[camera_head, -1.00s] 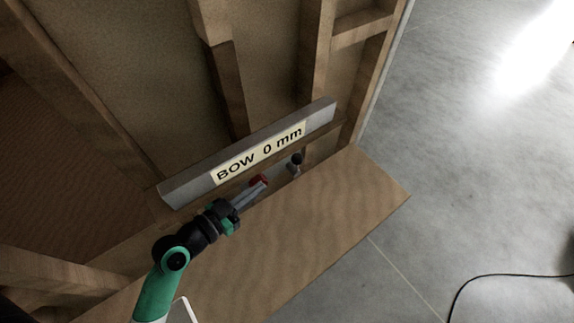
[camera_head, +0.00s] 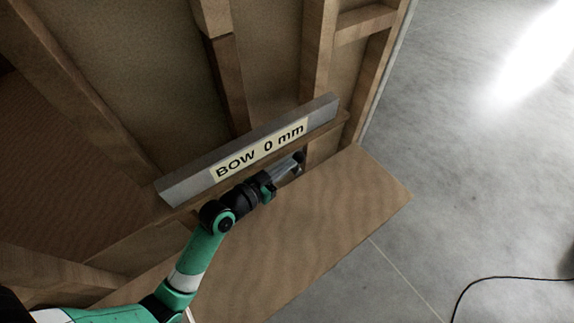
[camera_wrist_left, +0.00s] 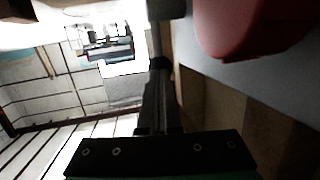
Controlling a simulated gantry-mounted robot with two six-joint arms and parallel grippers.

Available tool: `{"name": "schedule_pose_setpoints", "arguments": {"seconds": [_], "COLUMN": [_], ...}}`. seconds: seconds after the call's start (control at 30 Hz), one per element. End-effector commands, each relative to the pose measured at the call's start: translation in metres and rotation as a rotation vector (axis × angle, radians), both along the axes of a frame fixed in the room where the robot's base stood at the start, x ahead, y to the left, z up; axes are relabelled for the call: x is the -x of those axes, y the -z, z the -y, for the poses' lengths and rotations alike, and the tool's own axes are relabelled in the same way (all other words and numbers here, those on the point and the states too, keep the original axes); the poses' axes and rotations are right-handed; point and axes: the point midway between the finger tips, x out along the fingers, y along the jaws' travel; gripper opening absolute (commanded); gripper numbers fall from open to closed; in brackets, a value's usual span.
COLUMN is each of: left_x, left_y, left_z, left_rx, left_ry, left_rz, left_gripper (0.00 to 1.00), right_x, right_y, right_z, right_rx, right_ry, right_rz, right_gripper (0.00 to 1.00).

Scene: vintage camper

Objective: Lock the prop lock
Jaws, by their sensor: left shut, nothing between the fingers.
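My left gripper (camera_head: 286,170) is shut and empty. It reaches in from the left, under the grey bar, along the wooden ledge. Its fingertips are at or very near a small dark knob (camera_head: 299,157), which I take to be part of the prop lock; I cannot tell whether they touch. In the left wrist view, a red rounded part (camera_wrist_left: 243,25) is close at the upper right. The shut fingers (camera_wrist_left: 157,100) point up the picture toward a dark round end on a grey rod. The red part is hidden in the head view. My right gripper is not in view.
A grey bar with a label reading "BOW 0 mm" (camera_head: 262,146) runs just above the gripper, close to it. Wooden ribs (camera_head: 318,70) stand behind. A bare wooden panel (camera_head: 330,215) lies in front. Concrete floor (camera_head: 480,200) and a black cable are at right.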

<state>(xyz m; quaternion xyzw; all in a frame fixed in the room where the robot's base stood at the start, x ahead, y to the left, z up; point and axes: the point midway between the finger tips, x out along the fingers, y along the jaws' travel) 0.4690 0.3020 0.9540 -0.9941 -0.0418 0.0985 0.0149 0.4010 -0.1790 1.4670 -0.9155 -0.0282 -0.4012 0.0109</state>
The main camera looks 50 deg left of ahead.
Motion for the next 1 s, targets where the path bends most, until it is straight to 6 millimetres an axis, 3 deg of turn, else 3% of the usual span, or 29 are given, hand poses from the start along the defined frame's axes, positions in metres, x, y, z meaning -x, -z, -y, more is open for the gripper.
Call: {"name": "schedule_pose_setpoints", "arguments": {"seconds": [0.47,1.0], "left_x": [-0.013,-0.059], "left_y": [-0.008,-0.011], "left_z": [0.002,0.007], "left_rx": [-0.001,-0.001], "left_ry": [0.002,0.001], "left_rz": [0.0,0.0], "left_gripper": [0.0,0.0], "right_x": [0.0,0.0], "right_y": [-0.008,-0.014], "right_z": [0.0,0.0], "right_rx": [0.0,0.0], "right_ry": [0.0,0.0], "right_rz": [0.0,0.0], "right_gripper": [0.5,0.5]}}
